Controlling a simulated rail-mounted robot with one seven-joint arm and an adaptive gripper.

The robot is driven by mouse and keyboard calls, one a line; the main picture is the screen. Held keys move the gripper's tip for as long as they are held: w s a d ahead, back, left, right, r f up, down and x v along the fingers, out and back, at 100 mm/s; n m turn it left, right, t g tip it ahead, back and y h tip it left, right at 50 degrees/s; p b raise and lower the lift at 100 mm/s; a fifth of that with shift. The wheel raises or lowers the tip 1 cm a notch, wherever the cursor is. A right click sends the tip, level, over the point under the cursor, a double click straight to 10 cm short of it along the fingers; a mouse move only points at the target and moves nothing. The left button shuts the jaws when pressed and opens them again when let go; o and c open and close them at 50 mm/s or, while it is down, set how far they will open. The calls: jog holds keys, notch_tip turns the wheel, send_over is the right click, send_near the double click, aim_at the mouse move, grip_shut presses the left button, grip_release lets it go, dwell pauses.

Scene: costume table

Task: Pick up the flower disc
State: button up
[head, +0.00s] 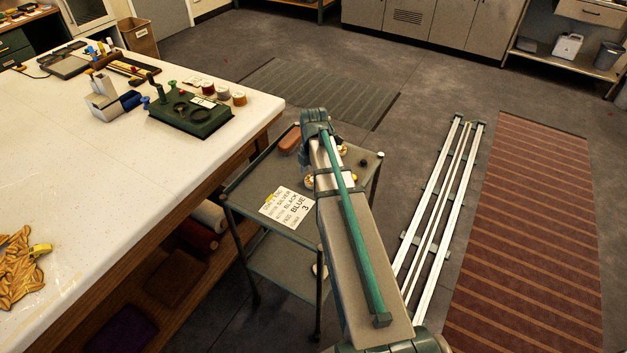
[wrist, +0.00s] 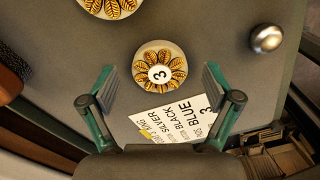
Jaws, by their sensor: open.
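In the wrist view, a flower disc (wrist: 159,66) lies flat on the grey cart top. It has gold petals around a white centre marked 3. My gripper (wrist: 159,82) is open above the cart, with one finger to each side of this disc in the picture and nothing between them. A second gold-petalled disc (wrist: 110,6) is cut off by the top edge; its centre is out of view. In the head view, my arm hides much of the discs, and the gripper's fingers cannot be made out.
A printed card (wrist: 180,122) lies close below the disc. A round metal knob (wrist: 267,38) stands to the right. A brown oval object (head: 290,140) lies at the cart's back left. The white-topped table (head: 150,170) stands left of the cart (head: 262,180). Floor rails (head: 440,200) run to the right.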

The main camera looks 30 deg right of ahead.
jog(key=shift+f, duration=0.15)
jog(key=c, duration=1)
jog(key=shift+r, duration=0.2)
jog(key=shift+c, duration=0.2)
jog(key=shift+r+b, duration=0.4)
jog(key=shift+r, duration=0.2)
jog(key=s+a+r+b, duration=0.3)
jog(key=s+a+r, duration=0.1)
jog(key=s+r, duration=0.7)
jog(key=shift+s+r, duration=0.25)
jog(key=shift+s, duration=0.95)
